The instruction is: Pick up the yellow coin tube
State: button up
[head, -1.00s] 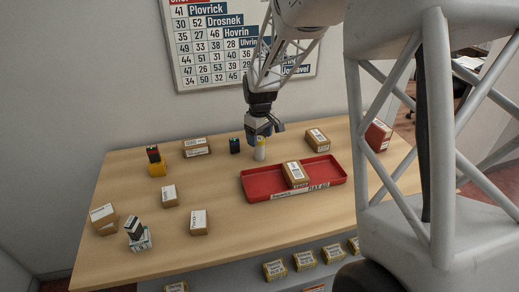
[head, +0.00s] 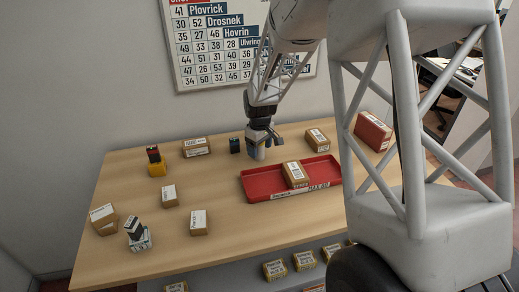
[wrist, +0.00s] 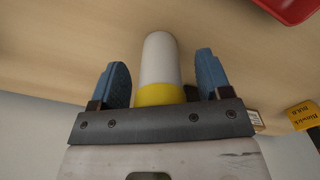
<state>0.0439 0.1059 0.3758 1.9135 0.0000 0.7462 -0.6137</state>
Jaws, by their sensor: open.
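The coin tube (wrist: 160,58) is a white cylinder with a yellow band at the end near the palm in the wrist view. My gripper (wrist: 161,78) is open, with one blue finger on each side of the tube. A gap shows between the tube and each finger. In the head view my gripper (head: 261,150) is low over the back of the table, and its fingers hide most of the tube.
A red tray (head: 263,183) holding a cardboard parcel (head: 296,174) lies in front and to the right. A dark block (head: 235,146) stands just left of my gripper. Another parcel (head: 317,139) sits to the right. The table's centre-left has free room.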

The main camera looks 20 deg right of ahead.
jog(key=shift+c, duration=0.4)
jog(key=c, duration=1)
jog(key=shift+c, duration=0.2)
jog(key=shift+r, duration=0.15)
jog(key=shift+r, duration=0.55)
notch_tip(320, 180, up, 2)
jog(key=shift+r, duration=0.15)
jog(key=s, duration=0.5)
jog(key=s+r, duration=0.1)
jog(key=s, duration=1)
jog(key=shift+a+r, duration=0.15)
jog(key=shift+a, duration=0.2)
